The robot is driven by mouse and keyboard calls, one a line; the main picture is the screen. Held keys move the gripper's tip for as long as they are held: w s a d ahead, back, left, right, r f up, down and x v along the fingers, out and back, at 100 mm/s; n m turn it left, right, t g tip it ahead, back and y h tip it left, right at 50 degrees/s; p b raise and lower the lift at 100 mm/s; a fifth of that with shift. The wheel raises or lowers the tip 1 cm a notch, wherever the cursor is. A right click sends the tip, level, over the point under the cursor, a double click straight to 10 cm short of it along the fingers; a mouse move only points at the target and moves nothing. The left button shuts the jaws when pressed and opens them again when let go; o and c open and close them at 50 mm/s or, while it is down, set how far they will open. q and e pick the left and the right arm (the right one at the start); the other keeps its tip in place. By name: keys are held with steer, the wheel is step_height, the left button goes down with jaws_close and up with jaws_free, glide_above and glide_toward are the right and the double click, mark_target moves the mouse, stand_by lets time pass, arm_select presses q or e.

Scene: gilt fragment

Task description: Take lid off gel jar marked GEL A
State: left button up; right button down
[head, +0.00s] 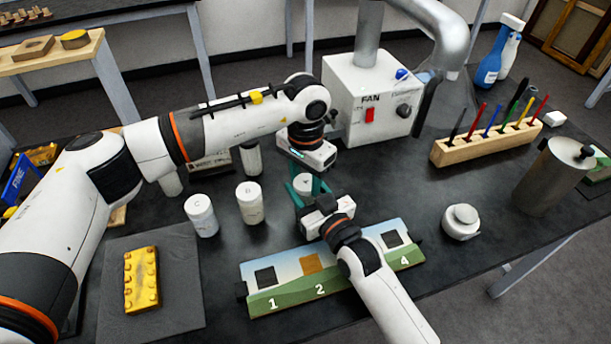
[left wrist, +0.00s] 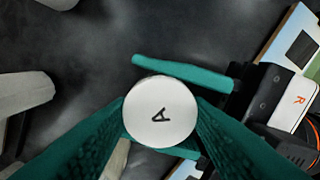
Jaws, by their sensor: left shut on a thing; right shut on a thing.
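A white jar with a round white lid marked A (head: 303,183) stands on the dark bench in the middle of the head view. In the left wrist view the lid (left wrist: 160,112) faces the camera. My left gripper (head: 307,180) comes from above, its green fingers (left wrist: 160,120) shut on the lid's sides. My right gripper (head: 305,192) comes from the front, its teal fingers (left wrist: 175,110) on either side of the jar, shut on the body below the lid. The jar's body is mostly hidden by the fingers, and I cannot tell whether the lid is raised.
White jars, one marked C (head: 201,217) and another lettered one (head: 250,205), stand left of the grippers. A numbered panel (head: 335,283) lies in front under my right arm. A fan box (head: 365,100) stands behind. A small white pot (head: 460,222) is at right.

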arm_select(q)
steer(key=shift+n, duration=0.9)
